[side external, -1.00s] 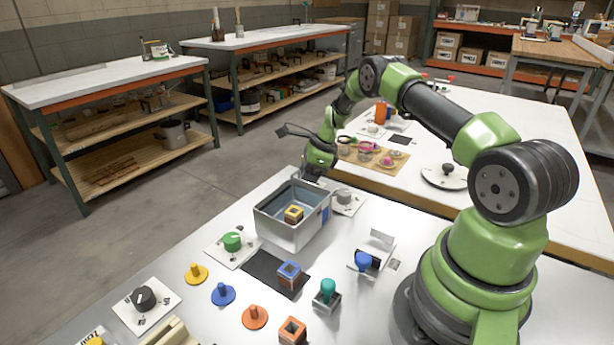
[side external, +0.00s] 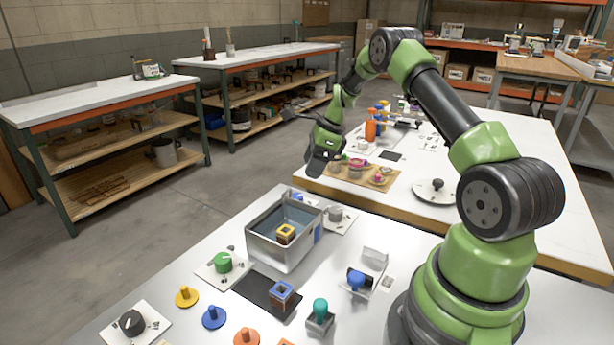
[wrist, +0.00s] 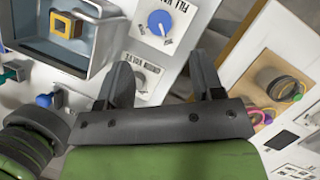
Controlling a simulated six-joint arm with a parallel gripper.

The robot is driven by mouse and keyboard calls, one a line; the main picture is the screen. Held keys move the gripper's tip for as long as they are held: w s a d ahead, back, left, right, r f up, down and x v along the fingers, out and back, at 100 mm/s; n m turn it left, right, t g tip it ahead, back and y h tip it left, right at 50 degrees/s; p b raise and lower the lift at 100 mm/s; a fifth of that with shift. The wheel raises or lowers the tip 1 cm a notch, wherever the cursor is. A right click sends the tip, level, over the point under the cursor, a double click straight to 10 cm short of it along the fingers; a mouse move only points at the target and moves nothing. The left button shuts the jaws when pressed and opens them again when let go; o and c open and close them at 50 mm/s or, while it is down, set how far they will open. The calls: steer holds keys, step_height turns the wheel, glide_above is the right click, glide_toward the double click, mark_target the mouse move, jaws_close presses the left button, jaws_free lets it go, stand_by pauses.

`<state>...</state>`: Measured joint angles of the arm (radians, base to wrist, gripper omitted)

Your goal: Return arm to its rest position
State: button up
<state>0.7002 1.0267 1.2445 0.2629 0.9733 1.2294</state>
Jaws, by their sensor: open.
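My gripper (side external: 322,164) is raised above the far edge of the near table in the side view, beyond the metal bin. In the wrist view its two dark fingers (wrist: 168,82) stand apart with nothing between them. The grey bin (side external: 279,252) stands on the near table and holds a yellow-topped block (side external: 286,233), which also shows in the wrist view (wrist: 67,26). My gripper is clear of the bin and touches nothing that I can see.
The near table carries a green knob (side external: 223,261), a blue-topped block (side external: 281,293) on a black mat, and several coloured pegs. A second table behind holds a wooden board (side external: 347,181) with jars close to my gripper. The air above the near table is free.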

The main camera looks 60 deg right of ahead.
steer(key=shift+r, duration=0.2)
steer(key=s+a+r+n+t+h, duration=0.1)
steer(key=s+a+r+n, duration=0.1)
steer(key=a+r+n, duration=0.45)
steer(key=s+a+r+n, duration=0.2)
steer(key=a+r+n, duration=0.2)
steer(key=a+r, duration=0.55)
steer(key=s+a+r+n+t, duration=0.1)
steer(key=s+a+r+n, duration=0.1)
steer(key=s+a+n, duration=0.2)
steer(key=s+a+r+n+t, duration=0.1)
steer(key=s+a+r+n, duration=0.2)
steer(key=s+n, duration=0.7)
steer(key=s+a, duration=0.2)
steer(key=s, duration=0.1)
steer(key=shift+s+t, duration=0.3)
steer(key=shift+s, duration=0.1)
